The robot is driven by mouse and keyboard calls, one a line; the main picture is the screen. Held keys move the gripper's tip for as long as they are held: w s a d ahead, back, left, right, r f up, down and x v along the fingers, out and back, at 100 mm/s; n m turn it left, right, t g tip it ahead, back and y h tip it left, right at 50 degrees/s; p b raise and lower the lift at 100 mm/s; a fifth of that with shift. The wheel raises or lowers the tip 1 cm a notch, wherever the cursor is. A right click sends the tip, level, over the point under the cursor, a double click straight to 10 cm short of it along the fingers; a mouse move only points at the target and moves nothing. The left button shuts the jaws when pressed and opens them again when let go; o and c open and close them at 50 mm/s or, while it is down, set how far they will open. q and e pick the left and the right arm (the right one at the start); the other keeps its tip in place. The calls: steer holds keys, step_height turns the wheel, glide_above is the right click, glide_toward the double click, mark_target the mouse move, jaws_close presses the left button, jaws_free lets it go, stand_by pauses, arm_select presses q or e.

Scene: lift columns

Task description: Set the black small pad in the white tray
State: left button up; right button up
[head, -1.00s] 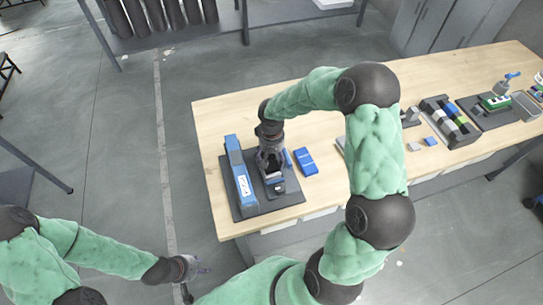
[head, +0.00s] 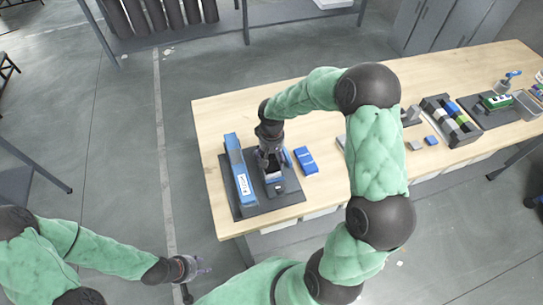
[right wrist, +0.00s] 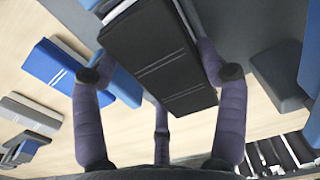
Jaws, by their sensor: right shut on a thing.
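The black small pad (right wrist: 160,55) is a dark block with two thin pale stripes, seen in the right wrist view. My right gripper (right wrist: 160,80) is shut on it, with fingers at its two sides. In the head view the right gripper (head: 271,162) is over the dark mat at the table's near left end, and its fingers largely hide the pad. A pale patch shows just below the gripper there. I cannot tell whether it is the white tray. My left gripper (head: 190,267) hangs off the table over the floor; its opening is too small to judge.
A tall blue box (head: 239,172) stands on the dark mat (head: 240,211), left of the right gripper. A blue striped block (head: 306,160) lies right of the mat. Further right are a dark rack (head: 451,120) and small blocks. The table's back left is clear.

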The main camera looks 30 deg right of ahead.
steer(key=o, duration=1.2)
steer(key=shift+o, duration=0.2)
steer(key=shift+r+p, duration=2.5)
steer(key=shift+r, duration=1.25)
